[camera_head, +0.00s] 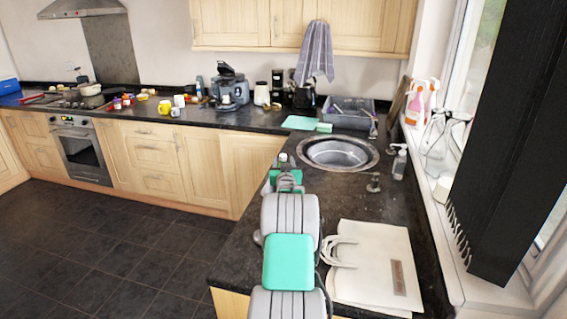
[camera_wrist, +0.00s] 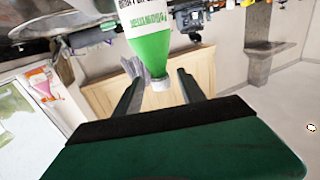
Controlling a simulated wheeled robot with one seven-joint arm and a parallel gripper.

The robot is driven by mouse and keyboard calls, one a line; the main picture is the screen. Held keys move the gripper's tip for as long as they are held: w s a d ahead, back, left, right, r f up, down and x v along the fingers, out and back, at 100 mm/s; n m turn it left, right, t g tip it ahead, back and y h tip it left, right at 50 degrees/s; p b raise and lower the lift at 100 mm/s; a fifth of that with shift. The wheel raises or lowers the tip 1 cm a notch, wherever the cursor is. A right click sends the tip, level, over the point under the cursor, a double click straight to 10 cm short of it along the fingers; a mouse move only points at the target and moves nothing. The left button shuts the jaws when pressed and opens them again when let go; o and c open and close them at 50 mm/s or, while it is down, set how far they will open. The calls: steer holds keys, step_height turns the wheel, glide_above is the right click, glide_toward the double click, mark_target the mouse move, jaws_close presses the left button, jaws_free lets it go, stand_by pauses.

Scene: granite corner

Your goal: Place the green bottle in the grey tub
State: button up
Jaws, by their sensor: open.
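The green bottle (camera_wrist: 150,42) has a white label and a pale cap. In the wrist view it appears upside down, with its cap end between the two spread fingers of my gripper (camera_wrist: 158,77). I cannot tell whether a finger touches it. In the head view my gripper (camera_head: 286,178) is over the counter in front of the sink. A small pale top (camera_head: 283,157), probably the bottle's cap, shows just beyond it; the rest is hidden by my arm. The grey tub (camera_head: 346,122) stands at the back corner behind the sink, with some items inside.
The round sink (camera_head: 340,153) lies right of my gripper, with a soap bottle (camera_head: 399,163) beyond it. A green board (camera_head: 300,123) lies left of the tub. A coffee machine (camera_head: 228,88) stands at the back. A cream bag (camera_head: 378,268) lies on the near counter.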

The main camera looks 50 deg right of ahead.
steer(key=b+v, duration=0.3)
steer(key=v, duration=0.9)
steer(key=w+a+r+n+y, duration=0.1)
steer(key=w+a+n+y, duration=0.2)
steer(key=a, duration=0.5)
steer(key=w+a+y, duration=0.3)
steer(key=w+a, duration=0.2)
steer(key=a, duration=0.4)
steer(key=s+a+f+n+g+y, duration=0.1)
steer(key=a+n+g+y, duration=0.2)
steer(key=a, duration=1.6)
steer(key=s+a+f+n+g+y, duration=0.2)
steer(key=s+a, duration=0.8)
steer(key=s+a+f+n+g+y, duration=0.2)
steer(key=s+a+g, duration=0.1)
steer(key=s+a, duration=0.7)
steer(key=shift+s+f+y, duration=0.3)
steer(key=shift+s+f, duration=0.1)
steer(key=shift+s, duration=0.05)
steer(key=shift+c, duration=0.6)
